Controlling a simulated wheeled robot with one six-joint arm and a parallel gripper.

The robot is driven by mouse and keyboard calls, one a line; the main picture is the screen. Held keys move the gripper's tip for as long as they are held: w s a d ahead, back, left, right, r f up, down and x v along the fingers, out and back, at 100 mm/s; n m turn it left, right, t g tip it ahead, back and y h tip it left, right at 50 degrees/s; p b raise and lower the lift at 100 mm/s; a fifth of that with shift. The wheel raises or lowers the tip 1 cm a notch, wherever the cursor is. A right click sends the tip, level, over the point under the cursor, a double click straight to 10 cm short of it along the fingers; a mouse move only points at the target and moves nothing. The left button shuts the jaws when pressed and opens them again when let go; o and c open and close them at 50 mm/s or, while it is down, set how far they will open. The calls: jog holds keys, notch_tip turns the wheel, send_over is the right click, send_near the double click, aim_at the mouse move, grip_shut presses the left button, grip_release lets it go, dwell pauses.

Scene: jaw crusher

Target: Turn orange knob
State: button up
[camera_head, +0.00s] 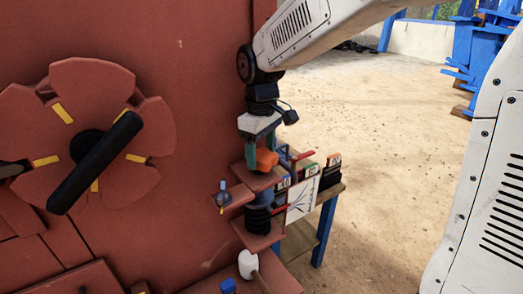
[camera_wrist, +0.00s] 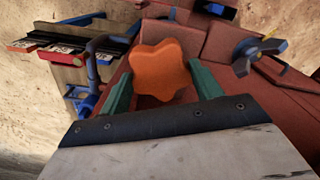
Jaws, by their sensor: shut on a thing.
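The orange knob (camera_head: 267,159) is on a small reddish-brown shelf at the right edge of the red crusher wall. My gripper (camera_head: 262,155) points down at it from above, with its green fingers around the knob. In the wrist view the star-shaped orange knob (camera_wrist: 161,69) lies between the two green fingertips of my gripper (camera_wrist: 160,85), one on each side. The gripper is shut on the knob. The knob's underside is hidden.
A small blue-grey wing handle (camera_head: 223,196) stands on a ledge to the left. A large black lever (camera_head: 95,163) sits on a red wheel at far left. Colored binders (camera_head: 308,168) and a white sheet (camera_head: 302,199) are close to the right. Open sandy ground lies beyond.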

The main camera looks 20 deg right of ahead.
aim_at(261, 155)
jog(key=shift+w+r, duration=0.1)
jog(key=o, duration=1)
notch_tip(261, 155, up, 8)
jog(key=shift+f, duration=0.1)
jog(key=shift+f+m, duration=0.1)
jog(key=shift+m, duration=0.2)
jog(key=s+d+f+m, duration=0.1)
jog(key=s+d+m, duration=0.1)
jog(key=s, duration=0.7)
jog(key=s+d+f+m+t, duration=0.1)
jog(key=s+d+f+m, duration=0.1)
jog(key=s, duration=0.6)
jog(key=s+d+f+m, duration=0.1)
jog(key=s+d+m, duration=0.2)
jog(key=s+d, duration=0.3)
jog(key=s, duration=0.3)
jog(key=shift+s+f, duration=0.15)
jog(key=shift+s, duration=0.15)
